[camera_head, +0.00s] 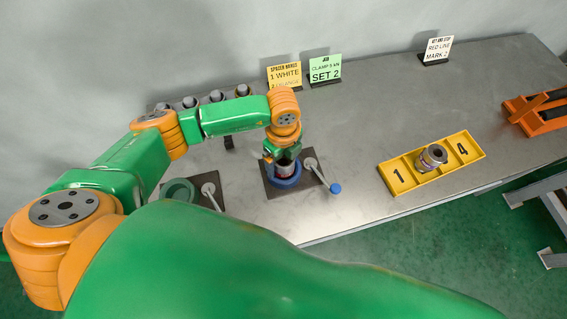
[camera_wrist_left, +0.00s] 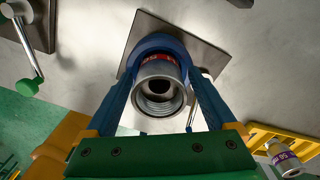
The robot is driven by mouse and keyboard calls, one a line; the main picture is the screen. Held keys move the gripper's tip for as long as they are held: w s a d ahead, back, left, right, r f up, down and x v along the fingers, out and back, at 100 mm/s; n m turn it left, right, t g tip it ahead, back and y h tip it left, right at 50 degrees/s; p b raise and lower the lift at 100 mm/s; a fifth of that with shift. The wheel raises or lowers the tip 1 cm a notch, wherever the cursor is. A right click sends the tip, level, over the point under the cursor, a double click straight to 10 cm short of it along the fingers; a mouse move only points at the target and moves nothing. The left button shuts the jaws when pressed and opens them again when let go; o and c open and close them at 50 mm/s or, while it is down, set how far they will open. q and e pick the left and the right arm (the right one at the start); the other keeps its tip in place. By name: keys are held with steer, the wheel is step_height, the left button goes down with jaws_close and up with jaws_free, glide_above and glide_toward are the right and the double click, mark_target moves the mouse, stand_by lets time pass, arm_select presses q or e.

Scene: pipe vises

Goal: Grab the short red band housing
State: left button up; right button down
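The housing with a red band (camera_wrist_left: 160,85) is a metal cylinder with a threaded open end, standing in the blue vise (camera_wrist_left: 148,44). In the head view the housing (camera_head: 285,167) is partly covered by my left gripper (camera_head: 281,158), which is right above the blue vise (camera_head: 285,183). In the left wrist view, the blue fingers of my left gripper (camera_wrist_left: 160,85) are spread wide, one on each side of the housing. Whether they touch it is unclear. My right gripper is not in view.
The blue vise has a lever with a blue knob (camera_head: 335,188). A green vise (camera_head: 178,192) is to its left. A yellow tray (camera_head: 402,177) holds another housing (camera_head: 431,157), purple-banded in the wrist view (camera_wrist_left: 284,158). Sign cards (camera_head: 325,68) and an orange rack (camera_head: 540,110) stand farther off.

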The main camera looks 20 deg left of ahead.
arm_select(q)
steer(key=shift+s+d+r, duration=0.1)
steer(key=shift+s, duration=0.05)
steer(key=c, duration=0.7)
jaws_close()
